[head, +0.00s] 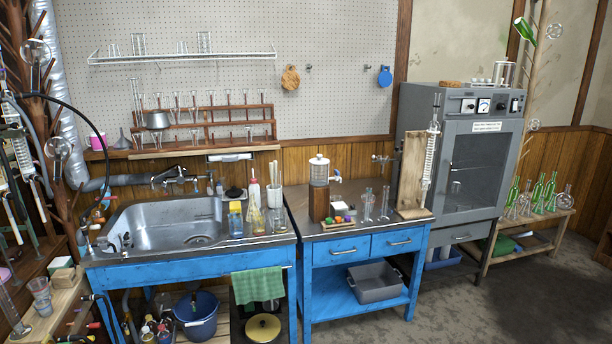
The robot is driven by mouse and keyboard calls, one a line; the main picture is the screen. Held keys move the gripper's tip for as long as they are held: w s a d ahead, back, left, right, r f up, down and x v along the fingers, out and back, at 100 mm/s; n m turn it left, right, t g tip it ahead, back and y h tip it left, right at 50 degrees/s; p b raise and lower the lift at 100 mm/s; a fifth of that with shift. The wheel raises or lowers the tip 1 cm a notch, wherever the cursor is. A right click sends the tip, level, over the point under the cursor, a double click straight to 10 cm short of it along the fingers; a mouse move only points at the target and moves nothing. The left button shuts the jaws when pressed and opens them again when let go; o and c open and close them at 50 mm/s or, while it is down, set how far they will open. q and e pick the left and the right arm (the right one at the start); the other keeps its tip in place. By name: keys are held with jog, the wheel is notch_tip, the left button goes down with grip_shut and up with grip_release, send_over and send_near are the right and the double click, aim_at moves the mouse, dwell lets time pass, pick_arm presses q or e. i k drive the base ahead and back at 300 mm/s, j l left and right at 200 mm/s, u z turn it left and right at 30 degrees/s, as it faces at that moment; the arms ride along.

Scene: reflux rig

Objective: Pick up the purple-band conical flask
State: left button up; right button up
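I cannot make out a purple band on any flask in the head view. Clear flasks that look conical, one of them a clear flask (565,200) at the right end, stand among green bottles (538,195) on a low wooden bench at the far right. They are small, and any bands on them are too small to tell. A clear glass vessel (254,216) stands on the sink counter beside a bottle with a red top; its shape is hard to tell. Neither of my grippers shows in this view.
A sink (165,228) is set in a blue bench at the left. A blue drawer table (358,249) carries a dispenser (319,175) and glassware. A grey oven cabinet (470,165) stands right of it. The floor (490,305) at the front right is clear.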

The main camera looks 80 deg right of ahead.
aim_at(538, 209)
jog(key=z, duration=4.2)
